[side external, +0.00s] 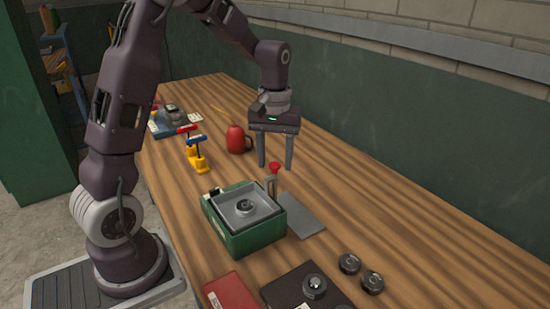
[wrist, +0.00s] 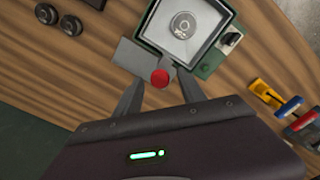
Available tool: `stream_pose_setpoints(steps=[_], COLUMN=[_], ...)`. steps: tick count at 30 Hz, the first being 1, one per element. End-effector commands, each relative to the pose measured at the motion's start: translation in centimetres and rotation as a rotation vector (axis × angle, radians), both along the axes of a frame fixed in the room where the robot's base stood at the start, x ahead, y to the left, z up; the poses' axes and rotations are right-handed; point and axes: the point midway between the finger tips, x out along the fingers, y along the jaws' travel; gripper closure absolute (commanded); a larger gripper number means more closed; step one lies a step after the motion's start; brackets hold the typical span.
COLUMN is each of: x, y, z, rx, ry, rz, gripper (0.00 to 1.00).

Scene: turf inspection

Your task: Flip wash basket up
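A green box (side external: 245,240) stands on the wooden table with a square grey metal basket (side external: 228,208) in its top. The basket lies level, and a round dark piece (side external: 245,205) sits in its middle. The basket also shows at the top of the wrist view (wrist: 207,22). A red knob (side external: 274,167) tops an upright grey handle (side external: 271,186) at the box's far side. My gripper (side external: 275,168) is open and points down, its fingertips near the knob's height. In the wrist view the red knob (wrist: 160,78) appears between the fingers; contact cannot be told.
A grey plate (side external: 302,216) lies beside the box. Dark round weights (side external: 349,264), a dark block (side external: 300,284) and a red case (side external: 231,292) are in front. The table's right side is clear.

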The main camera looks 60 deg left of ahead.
Motion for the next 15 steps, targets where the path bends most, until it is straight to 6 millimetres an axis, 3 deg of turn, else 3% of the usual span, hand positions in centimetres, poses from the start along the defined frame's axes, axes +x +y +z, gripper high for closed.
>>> stream_pose_setpoints(steps=[4, 12, 15], x=[0.1, 0.1, 0.0], y=[0.0, 0.0, 0.0], z=[0.6, 5.9, 6.9], rx=[0.001, 0.001, 0.000], ry=[-0.002, -0.004, -0.001], rz=[0.000, 0.000, 0.000], gripper=[0.53, 0.53, 0.53])
